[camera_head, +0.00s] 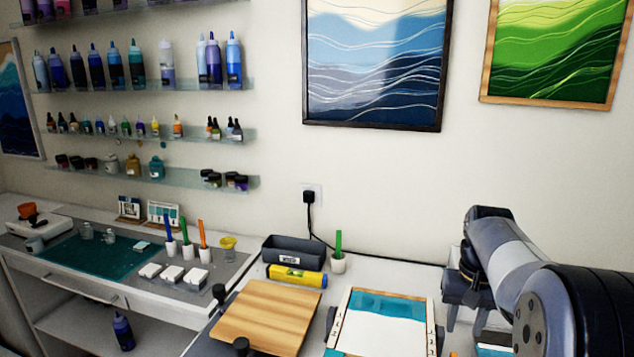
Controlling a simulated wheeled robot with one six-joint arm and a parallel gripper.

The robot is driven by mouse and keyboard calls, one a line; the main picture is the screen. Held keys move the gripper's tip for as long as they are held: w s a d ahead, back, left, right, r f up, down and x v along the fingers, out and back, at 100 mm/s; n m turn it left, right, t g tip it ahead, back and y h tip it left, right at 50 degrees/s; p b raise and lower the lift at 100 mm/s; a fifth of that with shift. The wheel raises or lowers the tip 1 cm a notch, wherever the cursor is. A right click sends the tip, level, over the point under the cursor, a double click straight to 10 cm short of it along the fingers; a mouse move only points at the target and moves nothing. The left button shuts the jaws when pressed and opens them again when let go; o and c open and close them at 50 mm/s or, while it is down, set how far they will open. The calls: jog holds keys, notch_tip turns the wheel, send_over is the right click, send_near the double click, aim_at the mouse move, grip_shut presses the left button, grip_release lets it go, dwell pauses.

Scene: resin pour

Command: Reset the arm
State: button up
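My arm comes in from the lower right, bends at a grey elbow and reaches down. My gripper (465,318) hangs at its end, pointing down, to the right of the framed panel. Its two fingers look spread apart, with nothing seen between them. The lower right of the view is covered by my own dark arm link, which hides what is behind it.
A framed panel with teal and white areas (384,322) lies left of my gripper. Bottle shelves (150,87) line the wall.

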aim_at(455, 356)
notch_tip(455, 356, down, 10)
jog(key=shift+r, duration=0.2)
jog(key=shift+f+m, duration=0.1)
jog(key=shift+m, duration=0.2)
jog(key=m, duration=0.3)
jog(key=m+b, duration=0.1)
jog(key=m, duration=0.4)
jog(key=m+b, duration=0.1)
jog(key=m, duration=0.3)
jog(key=shift+m, duration=0.4)
jog(key=m+b, duration=0.1)
jog(key=m, duration=0.3)
jog(key=shift+m+b, duration=0.3)
jog(key=shift+b, duration=0.1)
jog(key=shift+r, duration=1.45)
